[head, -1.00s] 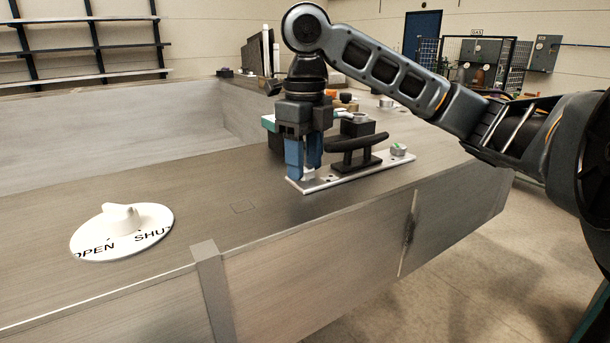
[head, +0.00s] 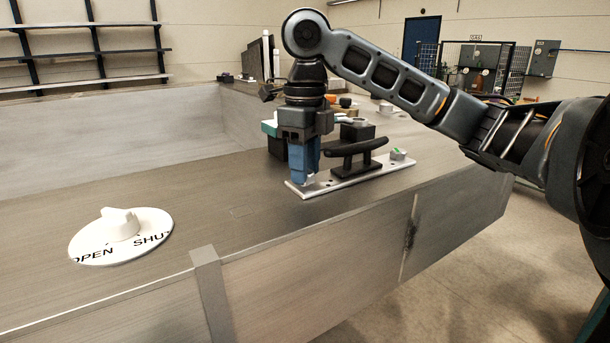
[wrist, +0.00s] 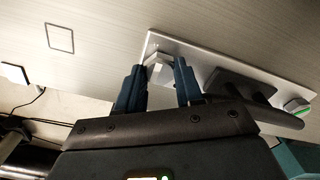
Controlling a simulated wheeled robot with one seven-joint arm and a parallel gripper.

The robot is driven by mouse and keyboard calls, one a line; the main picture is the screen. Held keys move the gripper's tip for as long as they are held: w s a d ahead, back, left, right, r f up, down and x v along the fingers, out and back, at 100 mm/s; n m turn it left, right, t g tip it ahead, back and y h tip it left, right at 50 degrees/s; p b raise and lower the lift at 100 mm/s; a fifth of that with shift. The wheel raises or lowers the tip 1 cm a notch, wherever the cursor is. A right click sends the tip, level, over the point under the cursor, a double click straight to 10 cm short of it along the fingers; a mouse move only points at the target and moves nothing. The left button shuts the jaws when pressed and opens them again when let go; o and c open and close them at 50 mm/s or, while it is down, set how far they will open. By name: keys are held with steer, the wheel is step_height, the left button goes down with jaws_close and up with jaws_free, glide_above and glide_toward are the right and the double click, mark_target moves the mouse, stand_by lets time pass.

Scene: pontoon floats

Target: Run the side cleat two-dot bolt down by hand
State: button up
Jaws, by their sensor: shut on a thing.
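The black cleat (head: 355,148) stands on a pale metal plate (head: 338,184) on the grey deck. My gripper (head: 304,178) points down at the plate's left end, its blue fingers shut on a light grey bolt head (wrist: 157,62). In the wrist view, one finger of my gripper (wrist: 159,72) is on each side of the bolt. The bolt's dots cannot be made out, and how far its head sits above the plate is hidden. A second bolt (head: 397,154) with a green mark sits at the plate's right end.
A white OPEN/SHUT dial (head: 121,236) lies on the deck at the left. A dark block (head: 357,129) and other small items stand behind the cleat. The deck between dial and plate is clear. The deck's front edge drops off close by.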

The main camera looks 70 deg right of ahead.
steer(key=shift+r+m+p, duration=0.2)
steer(key=shift+m+p, duration=0.5)
steer(key=shift+m, duration=0.4)
steer(key=m+p, duration=0.2)
steer(key=m, duration=0.2)
steer(key=m+p, duration=0.2)
steer(key=m, duration=0.1)
steer(key=shift+m, duration=0.4)
steer(key=shift+f+m+p, duration=0.25)
steer(key=shift+m+p, duration=0.05)
steer(key=shift+m, duration=0.6)
